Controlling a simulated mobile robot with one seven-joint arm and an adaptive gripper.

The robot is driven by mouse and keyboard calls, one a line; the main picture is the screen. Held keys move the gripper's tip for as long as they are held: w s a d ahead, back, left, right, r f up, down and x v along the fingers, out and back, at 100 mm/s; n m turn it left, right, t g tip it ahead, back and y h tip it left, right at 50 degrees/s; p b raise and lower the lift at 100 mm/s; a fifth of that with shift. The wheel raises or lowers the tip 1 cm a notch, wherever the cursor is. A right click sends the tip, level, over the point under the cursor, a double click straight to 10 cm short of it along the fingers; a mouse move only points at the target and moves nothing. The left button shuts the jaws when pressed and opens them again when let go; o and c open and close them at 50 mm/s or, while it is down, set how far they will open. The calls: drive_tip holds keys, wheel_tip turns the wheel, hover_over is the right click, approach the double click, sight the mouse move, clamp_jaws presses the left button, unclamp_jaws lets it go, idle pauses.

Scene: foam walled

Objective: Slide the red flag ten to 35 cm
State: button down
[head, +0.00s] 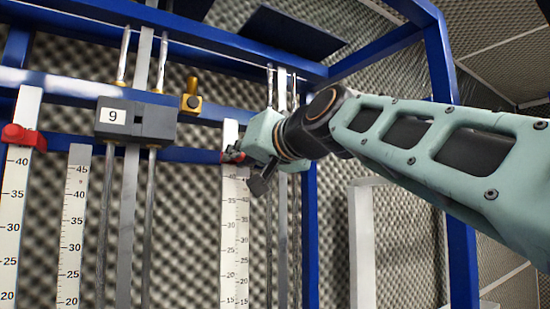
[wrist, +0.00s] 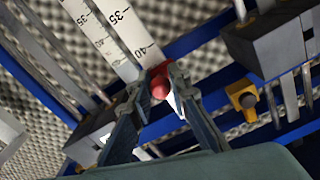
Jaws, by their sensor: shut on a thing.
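The red flag (head: 227,157) sits near the top of a white scale (head: 229,230), mostly hidden by my gripper in the head view. In the wrist view the red flag (wrist: 160,86) is between the two fingertips of my gripper (wrist: 161,82), which is shut on it. There it sits just past the 40 mark of the white scale (wrist: 126,30), on the side away from 35. My gripper also shows in the head view (head: 236,153), reaching in from the right. The number ten is not visible on any label.
A grey block labelled 9 (head: 135,120) rides on rods left of my gripper. Another red flag (head: 24,137) is on the far-left scale. A yellow fitting (head: 191,96) sits on the blue crossbar. A blue post (head: 452,150) stands behind my arm.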

wheel_tip(320, 180, down, 10)
drive_tip(key=b, duration=1)
drive_tip(key=shift+f, duration=0.1)
drive_tip(key=c, duration=1.8)
unclamp_jaws()
drive_tip(key=v, duration=1.2)
